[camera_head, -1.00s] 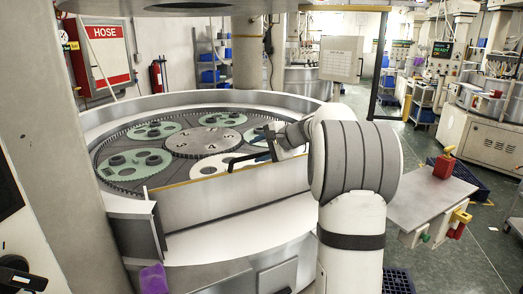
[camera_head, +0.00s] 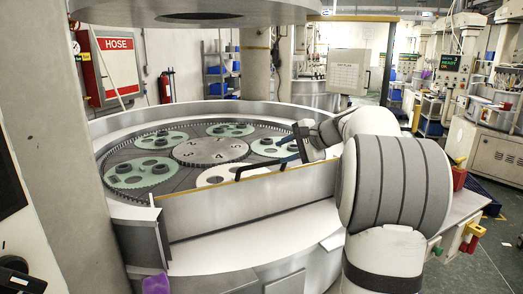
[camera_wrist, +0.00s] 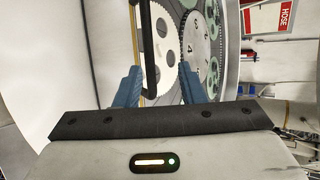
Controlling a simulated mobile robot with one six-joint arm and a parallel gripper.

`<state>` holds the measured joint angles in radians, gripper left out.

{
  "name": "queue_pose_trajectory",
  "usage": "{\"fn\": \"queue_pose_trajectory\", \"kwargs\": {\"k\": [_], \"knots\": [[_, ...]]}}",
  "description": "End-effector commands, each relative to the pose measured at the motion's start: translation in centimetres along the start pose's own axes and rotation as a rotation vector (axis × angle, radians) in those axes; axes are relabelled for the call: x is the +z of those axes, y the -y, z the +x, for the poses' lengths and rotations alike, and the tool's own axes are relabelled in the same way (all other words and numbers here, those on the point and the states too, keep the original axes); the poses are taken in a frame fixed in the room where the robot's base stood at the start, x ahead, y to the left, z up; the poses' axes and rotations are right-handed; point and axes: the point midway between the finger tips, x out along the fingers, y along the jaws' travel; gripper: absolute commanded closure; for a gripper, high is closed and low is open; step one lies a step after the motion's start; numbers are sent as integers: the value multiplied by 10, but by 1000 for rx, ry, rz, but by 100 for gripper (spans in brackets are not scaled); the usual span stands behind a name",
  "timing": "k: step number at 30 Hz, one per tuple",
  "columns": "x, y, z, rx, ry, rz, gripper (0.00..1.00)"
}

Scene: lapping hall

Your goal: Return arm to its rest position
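My arm (camera_head: 395,185) reaches over the front wall of the large round lapping machine (camera_head: 200,245) in the head view. My gripper (camera_head: 285,160) is over the near right part of the machine's plate, just past the yellow-edged front panel. In the wrist view my gripper (camera_wrist: 160,80) shows two blue fingers standing apart. A dark bar (camera_wrist: 148,45) appears between them, nearer the left finger; I cannot tell whether it touches. Beyond the fingers lie a white toothed disc (camera_wrist: 167,40) and the numbered centre disc (camera_wrist: 197,45).
Green toothed discs (camera_head: 138,172) lie around the numbered centre disc (camera_head: 211,150). A concrete column (camera_head: 70,150) stands at left. A purple item (camera_head: 156,284) is at the lower left. A side table (camera_head: 462,212) with red and yellow parts is partly behind my arm. Green floor (camera_head: 495,250) shows at right.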

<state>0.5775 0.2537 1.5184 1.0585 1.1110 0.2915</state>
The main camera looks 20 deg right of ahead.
Motion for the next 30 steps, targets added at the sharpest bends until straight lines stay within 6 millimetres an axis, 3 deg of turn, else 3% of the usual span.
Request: {"fn": "queue_pose_trajectory", "kwargs": {"k": [5,8,10,15,21,27,30], "knots": [[7,-3,2,15,2,-13,64],[35,-15,6,74,8,-74,64],[67,-33,9,148,17,-148,64],[156,-104,4,372,48,-419,64],[229,-202,-24,605,94,-790,64],[259,-283,-53,762,135,-1113,64],[263,-305,-61,803,148,-1212,64]]}}
